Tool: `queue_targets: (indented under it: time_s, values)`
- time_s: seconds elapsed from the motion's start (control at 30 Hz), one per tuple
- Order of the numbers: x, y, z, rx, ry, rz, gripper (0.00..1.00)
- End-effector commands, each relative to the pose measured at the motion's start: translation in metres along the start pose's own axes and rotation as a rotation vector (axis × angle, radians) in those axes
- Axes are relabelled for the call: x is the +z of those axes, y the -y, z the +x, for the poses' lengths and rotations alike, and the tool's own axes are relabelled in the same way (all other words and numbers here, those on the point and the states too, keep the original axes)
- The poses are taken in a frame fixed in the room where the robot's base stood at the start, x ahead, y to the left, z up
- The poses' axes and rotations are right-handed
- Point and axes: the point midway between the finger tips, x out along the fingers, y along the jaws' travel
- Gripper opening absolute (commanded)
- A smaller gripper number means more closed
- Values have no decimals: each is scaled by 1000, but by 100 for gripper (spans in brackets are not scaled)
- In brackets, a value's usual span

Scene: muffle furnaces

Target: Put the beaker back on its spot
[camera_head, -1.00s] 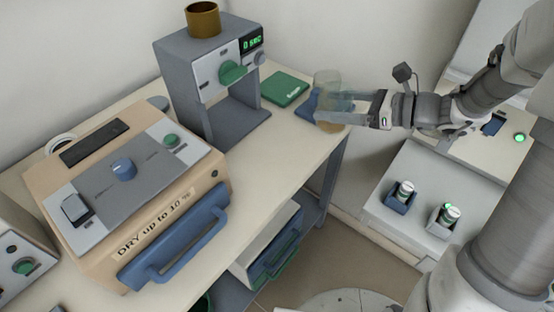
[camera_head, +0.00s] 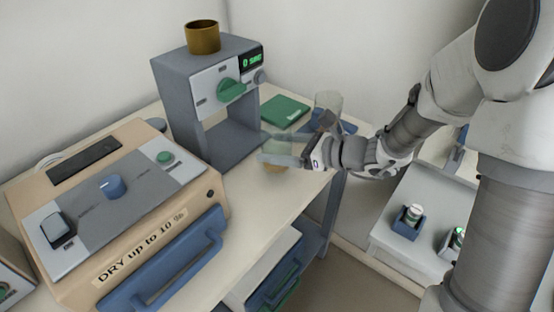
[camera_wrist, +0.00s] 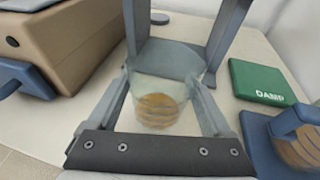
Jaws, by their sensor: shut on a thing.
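My gripper (camera_head: 277,156) is shut on a clear glass beaker (camera_head: 277,147) with orange-brown contents at the bottom. It is in front of the open bay of the grey machine (camera_head: 190,125). In the wrist view, the beaker (camera_wrist: 165,98) sits upright between the two fingers, with the bay just beyond it. Whether its base touches the table cannot be told. A second clear glass vessel (camera_head: 328,101) stands at the blue holder (camera_head: 347,127), partly hidden by my gripper; the holder also shows at the right of the wrist view (camera_wrist: 258,135).
A green "DAMP" pad (camera_head: 285,110) lies right of the machine. A brown cup (camera_head: 202,37) stands on the machine. A tan "DRY up to 10 %" box (camera_head: 205,195) takes up the left of the table. Bare tabletop (camera_head: 245,196) lies in front of the machine.

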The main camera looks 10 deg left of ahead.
Motion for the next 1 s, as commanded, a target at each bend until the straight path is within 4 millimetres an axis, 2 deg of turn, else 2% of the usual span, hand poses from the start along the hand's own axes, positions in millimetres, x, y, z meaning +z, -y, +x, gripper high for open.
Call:
queue_targets:
  time_s: [0.03,0.17,0.53,0.57,0.6,0.67,1.0]
  values:
    - [-12,0,4,2,-1,3,0]
    - [-29,0,9,2,-1,2,0]
    - [-32,0,9,1,0,0,0]
    - [-32,0,9,1,0,0,86]
    - [-31,0,9,1,0,0,93]
    - [-31,0,9,1,0,0,100]
    - [-27,1,5,0,-1,0,100]
